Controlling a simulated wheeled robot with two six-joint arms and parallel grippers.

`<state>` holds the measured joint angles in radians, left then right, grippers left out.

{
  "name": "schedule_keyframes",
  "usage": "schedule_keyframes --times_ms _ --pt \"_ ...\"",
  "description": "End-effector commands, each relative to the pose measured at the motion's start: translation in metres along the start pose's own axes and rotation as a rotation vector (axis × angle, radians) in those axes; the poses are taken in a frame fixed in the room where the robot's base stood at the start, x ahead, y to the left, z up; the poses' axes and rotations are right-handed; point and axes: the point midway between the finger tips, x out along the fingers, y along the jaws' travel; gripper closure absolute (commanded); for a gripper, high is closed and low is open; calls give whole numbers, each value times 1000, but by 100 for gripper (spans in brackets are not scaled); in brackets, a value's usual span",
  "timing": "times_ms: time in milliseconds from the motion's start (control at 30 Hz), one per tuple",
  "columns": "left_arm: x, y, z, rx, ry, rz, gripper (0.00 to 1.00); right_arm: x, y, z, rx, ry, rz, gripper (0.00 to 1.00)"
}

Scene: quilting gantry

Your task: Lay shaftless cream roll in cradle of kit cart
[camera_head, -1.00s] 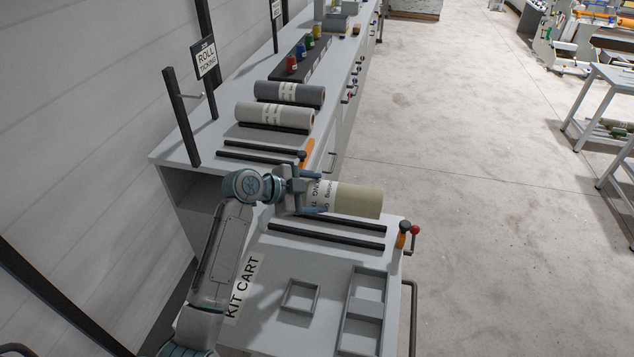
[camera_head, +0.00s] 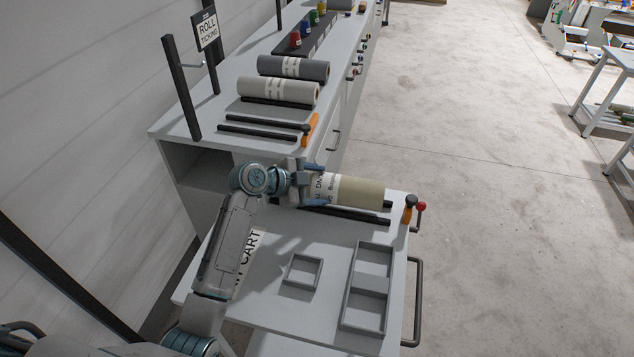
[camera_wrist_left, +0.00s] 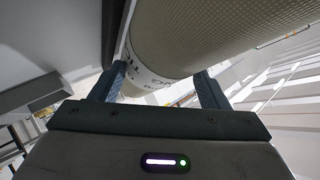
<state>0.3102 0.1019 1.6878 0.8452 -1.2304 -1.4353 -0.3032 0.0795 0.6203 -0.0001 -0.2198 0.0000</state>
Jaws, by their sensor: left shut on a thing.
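The cream roll (camera_head: 358,192) has a printed white band near its left end and no shaft showing. My left gripper (camera_head: 314,186) is shut on the band end. In the left wrist view the roll (camera_wrist_left: 215,35) passes between the two fingers (camera_wrist_left: 160,88). The kit cart (camera_head: 325,255) carries a cradle of two dark parallel rails (camera_head: 345,215). The roll lies along the rails and covers much of the rear one. I cannot tell whether it touches them. My right gripper is not in view.
The cart top holds a small square tray (camera_head: 302,271) and a divided tray (camera_head: 348,301).

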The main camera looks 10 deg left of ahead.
Motion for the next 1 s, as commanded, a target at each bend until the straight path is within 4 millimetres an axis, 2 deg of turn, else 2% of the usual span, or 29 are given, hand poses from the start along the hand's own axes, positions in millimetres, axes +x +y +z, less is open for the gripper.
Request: schedule_keyframes --times_ms 833,867,967,1000 --pt "4 4 5 1 2 -2 69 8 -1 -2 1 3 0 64" --pt "4 3 5 1 2 -3 25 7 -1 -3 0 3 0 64" --pt "4 3 5 1 2 -2 6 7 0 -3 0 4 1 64" --pt "4 4 5 1 2 -2 6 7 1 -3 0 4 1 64"
